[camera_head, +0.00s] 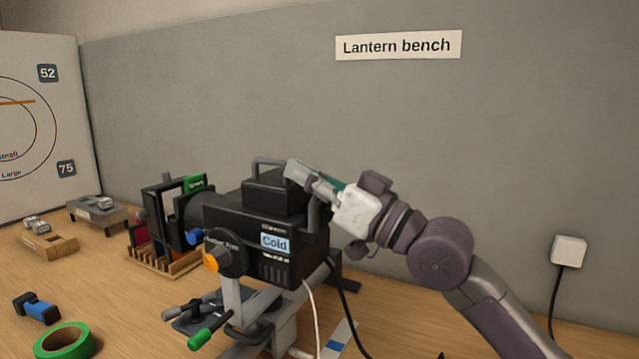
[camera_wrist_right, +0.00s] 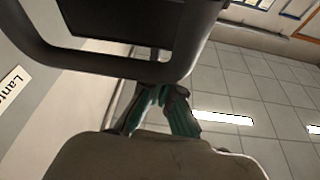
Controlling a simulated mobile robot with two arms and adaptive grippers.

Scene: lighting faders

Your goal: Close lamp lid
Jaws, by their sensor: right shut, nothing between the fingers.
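The black lamp (camera_head: 262,240) stands on a bracket on the bench, with a "Cold" label on its side. A raised black box-shaped part (camera_head: 272,195) is on its top, with a loop handle (camera_head: 266,160) behind. I cannot tell clearly whether the lid is open. My right gripper (camera_head: 300,173) comes in from the right, shut and empty, at the upper rear of the lamp. In the right wrist view, my shut fingers (camera_wrist_right: 160,94) are close to a curved black bar (camera_wrist_right: 110,66) below a dark panel (camera_wrist_right: 135,22); contact is unclear. My left gripper is not in view.
A green tape roll (camera_head: 66,341) and a blue-black tool (camera_head: 38,308) lie at the front left. A slotted wooden rack (camera_head: 165,263) stands left of the lamp. A grey wall (camera_head: 480,120) rises behind the bench.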

